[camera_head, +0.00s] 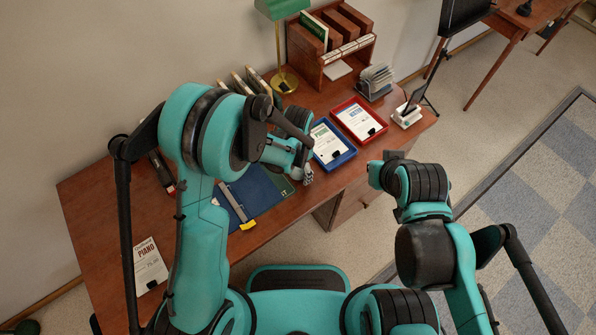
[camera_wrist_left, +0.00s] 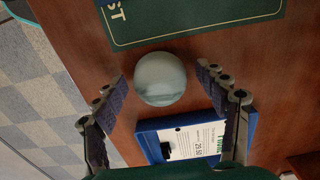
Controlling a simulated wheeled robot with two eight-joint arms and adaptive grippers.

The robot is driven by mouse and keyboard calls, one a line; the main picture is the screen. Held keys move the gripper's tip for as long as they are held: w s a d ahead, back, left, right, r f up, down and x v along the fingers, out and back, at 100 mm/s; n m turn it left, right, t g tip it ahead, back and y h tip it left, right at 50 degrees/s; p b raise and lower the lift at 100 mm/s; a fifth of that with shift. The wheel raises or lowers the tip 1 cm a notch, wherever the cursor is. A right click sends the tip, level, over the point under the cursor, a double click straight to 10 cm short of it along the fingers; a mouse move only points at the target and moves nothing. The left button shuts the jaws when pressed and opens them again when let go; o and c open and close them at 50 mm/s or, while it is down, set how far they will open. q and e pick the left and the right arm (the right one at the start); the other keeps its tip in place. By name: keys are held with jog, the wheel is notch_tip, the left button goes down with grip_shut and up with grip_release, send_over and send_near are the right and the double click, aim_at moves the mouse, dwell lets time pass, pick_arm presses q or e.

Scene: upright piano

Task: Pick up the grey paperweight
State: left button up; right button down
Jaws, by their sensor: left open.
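The grey paperweight (camera_wrist_left: 160,79) is a round, smooth, pale grey-green ball on the wooden desk in the left wrist view. My left gripper (camera_wrist_left: 161,71) is open, with one finger on each side of the paperweight and a gap on both sides. In the head view my left gripper (camera_head: 308,174) hangs over the desk's front edge area, and I cannot make out the paperweight there. My right gripper (camera_head: 392,157) is right of the desk in the head view; its fingers are not clear.
A blue tray (camera_head: 340,160) with a paper stands close by and also shows in the left wrist view (camera_wrist_left: 150,143). A red tray (camera_head: 377,113) is beyond it. A green mat (camera_wrist_left: 200,22) and blue folder (camera_head: 252,193) lie nearby. A green lamp (camera_head: 284,82) stands behind.

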pick_arm(q)
jog(key=c, duration=1.4)
jog(key=shift+r, duration=0.15)
